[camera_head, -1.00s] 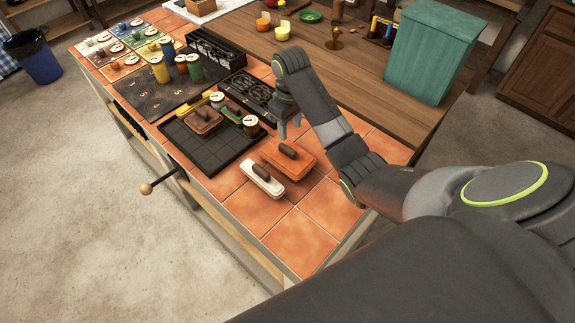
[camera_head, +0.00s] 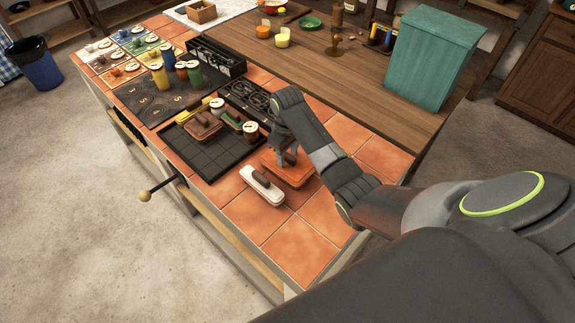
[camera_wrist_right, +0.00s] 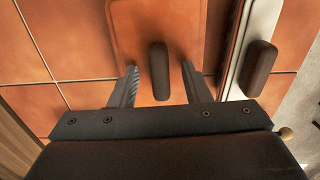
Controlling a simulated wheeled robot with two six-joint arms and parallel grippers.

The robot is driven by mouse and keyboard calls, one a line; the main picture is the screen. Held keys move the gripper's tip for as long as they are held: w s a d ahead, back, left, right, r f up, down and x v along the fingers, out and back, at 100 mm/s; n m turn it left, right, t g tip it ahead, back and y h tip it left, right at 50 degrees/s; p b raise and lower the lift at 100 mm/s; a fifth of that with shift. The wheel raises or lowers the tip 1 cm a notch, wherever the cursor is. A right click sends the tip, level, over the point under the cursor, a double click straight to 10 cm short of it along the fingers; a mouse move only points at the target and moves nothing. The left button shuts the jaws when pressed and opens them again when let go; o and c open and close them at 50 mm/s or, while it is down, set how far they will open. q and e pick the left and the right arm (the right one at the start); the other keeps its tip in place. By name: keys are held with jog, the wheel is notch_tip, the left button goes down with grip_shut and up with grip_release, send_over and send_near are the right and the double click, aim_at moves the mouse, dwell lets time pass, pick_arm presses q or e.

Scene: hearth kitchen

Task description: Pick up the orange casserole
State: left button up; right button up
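The orange casserole (camera_head: 299,175) is a flat rectangular dish with a dark handle on its lid. It rests on the terracotta tile counter, beside a white dish. In the right wrist view the casserole (camera_wrist_right: 130,30) lies beneath my gripper, its dark handle (camera_wrist_right: 159,66) between the two fingers. My right gripper (camera_head: 285,158) is at the casserole's handle, pointing down. In the wrist view my right gripper (camera_wrist_right: 161,82) is open, a finger on each side of the handle with visible gaps. In the head view it partly hides the casserole. My left gripper is not in view.
The long white dish (camera_head: 262,185) with a dark handle stands close beside the casserole. A black gridded tray (camera_head: 205,152) with a brown dish and jars (camera_head: 250,132) lies to the left. A teal box (camera_head: 430,55) stands behind. Bare tiles (camera_head: 300,240) lie in front.

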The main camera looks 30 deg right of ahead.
grip_shut()
jog(key=shift+w+r, duration=0.1)
dwell(1.2)
